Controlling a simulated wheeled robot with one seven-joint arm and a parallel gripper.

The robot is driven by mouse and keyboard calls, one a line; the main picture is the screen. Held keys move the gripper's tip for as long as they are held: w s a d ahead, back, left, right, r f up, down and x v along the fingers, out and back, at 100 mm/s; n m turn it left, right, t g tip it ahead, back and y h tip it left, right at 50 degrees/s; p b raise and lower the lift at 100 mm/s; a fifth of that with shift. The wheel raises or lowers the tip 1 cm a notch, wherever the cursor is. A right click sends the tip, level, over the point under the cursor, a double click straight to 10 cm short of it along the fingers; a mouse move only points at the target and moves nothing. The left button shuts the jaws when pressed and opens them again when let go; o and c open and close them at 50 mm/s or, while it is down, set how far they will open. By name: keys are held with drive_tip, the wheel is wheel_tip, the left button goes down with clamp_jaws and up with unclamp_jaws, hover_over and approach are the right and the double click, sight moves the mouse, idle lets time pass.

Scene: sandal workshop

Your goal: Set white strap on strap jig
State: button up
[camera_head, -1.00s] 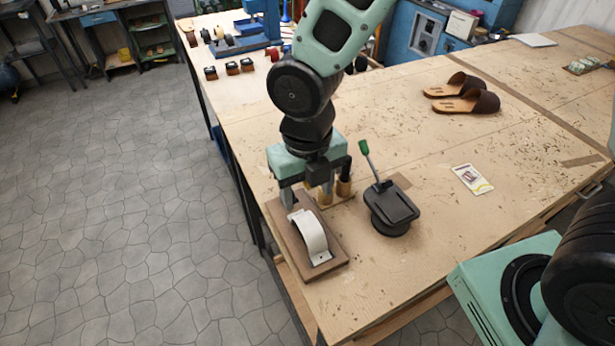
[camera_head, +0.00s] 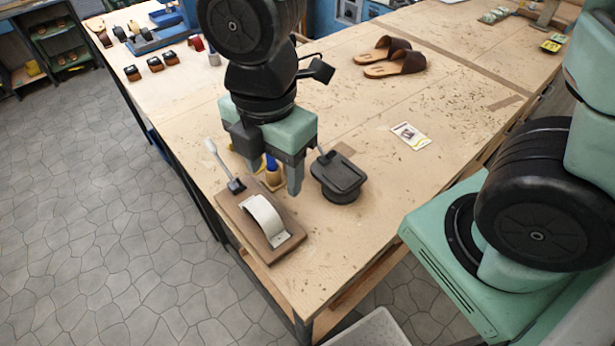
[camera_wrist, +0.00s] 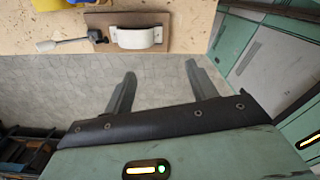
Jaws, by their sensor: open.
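The white strap (camera_head: 265,217) lies arched over the strap jig, a brown wooden board (camera_head: 282,254) at the table's near left corner. A clamp with a pale lever (camera_head: 211,148) sits at the jig's far end. The wrist view also shows the strap (camera_wrist: 137,38), the jig (camera_wrist: 125,19) and the lever (camera_wrist: 50,45). My gripper (camera_head: 274,178) is open and empty, apart from the strap, behind and right of it in the head view. In the wrist view, bare floor shows between its fingers (camera_wrist: 160,70).
A black round-based device (camera_head: 340,178) stands right of my gripper. A wooden holder with a blue-handled tool (camera_head: 272,178) is partly hidden behind my gripper. A card (camera_head: 409,136) and brown sandals (camera_head: 395,66) lie further back. The table's front right is clear.

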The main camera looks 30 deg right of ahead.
drive_tip(key=s+d+r+m, duration=0.1)
drive_tip(key=s+m, duration=0.5)
drive_tip(key=m, duration=0.9)
drive_tip(key=shift+d+r, duration=0.4)
drive_tip(key=shift+d, duration=0.2)
drive_tip(key=shift+s, duration=0.1)
